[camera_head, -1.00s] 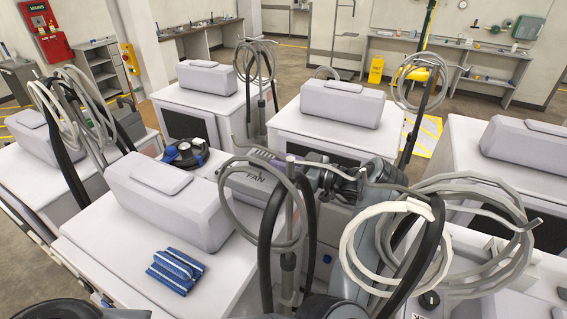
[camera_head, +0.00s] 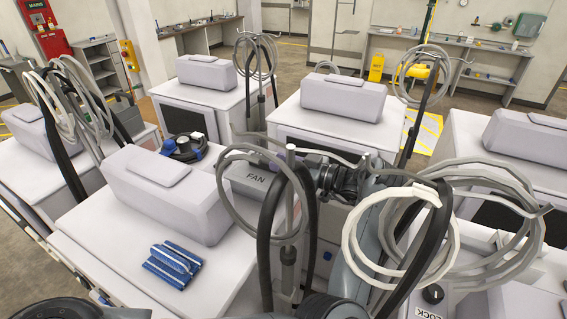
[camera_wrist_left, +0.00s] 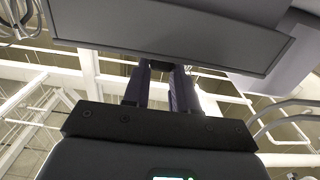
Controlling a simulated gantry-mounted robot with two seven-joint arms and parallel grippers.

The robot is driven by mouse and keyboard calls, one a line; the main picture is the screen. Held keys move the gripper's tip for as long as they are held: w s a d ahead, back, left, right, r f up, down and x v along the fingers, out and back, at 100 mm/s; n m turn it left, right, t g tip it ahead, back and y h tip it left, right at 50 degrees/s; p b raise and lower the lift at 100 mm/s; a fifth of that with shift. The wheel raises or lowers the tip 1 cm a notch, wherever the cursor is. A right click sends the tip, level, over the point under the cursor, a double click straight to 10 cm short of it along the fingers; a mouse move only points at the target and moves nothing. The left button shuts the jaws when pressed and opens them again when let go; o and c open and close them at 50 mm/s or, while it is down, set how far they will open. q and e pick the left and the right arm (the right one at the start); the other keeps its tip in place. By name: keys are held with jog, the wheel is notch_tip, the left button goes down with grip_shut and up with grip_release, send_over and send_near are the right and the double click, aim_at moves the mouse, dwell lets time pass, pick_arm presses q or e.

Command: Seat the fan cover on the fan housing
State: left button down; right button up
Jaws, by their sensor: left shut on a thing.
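A grey box-like part marked FAN (camera_head: 252,180), which I take for the fan cover, shows in the head view behind a hose loop. My left gripper (camera_head: 318,178) is at its right end, partly hidden by hoses and a pole. In the left wrist view, the dark purplish fingers of that gripper (camera_wrist_left: 160,88) reach up to a broad grey panel (camera_wrist_left: 165,35) and are shut on it. The finger contact is partly hidden. I cannot single out the fan housing among the grey machines. My right gripper is in neither view.
Hose loops (camera_head: 222,190) on poles and a pale coil (camera_head: 347,245) crowd the arm. Grey machines with boxy tops (camera_head: 165,190) stand close around. Blue-and-white packs (camera_head: 172,265) lie on a white top. A black round item with blue parts (camera_head: 183,148) sits behind.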

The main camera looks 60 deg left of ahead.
pick_arm(q)
jog(key=shift+f+b, duration=0.5)
jog(key=shift+f, duration=0.15)
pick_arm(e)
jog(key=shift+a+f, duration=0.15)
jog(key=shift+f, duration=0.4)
pick_arm(q)
jog(key=c, duration=0.8)
grip_release()
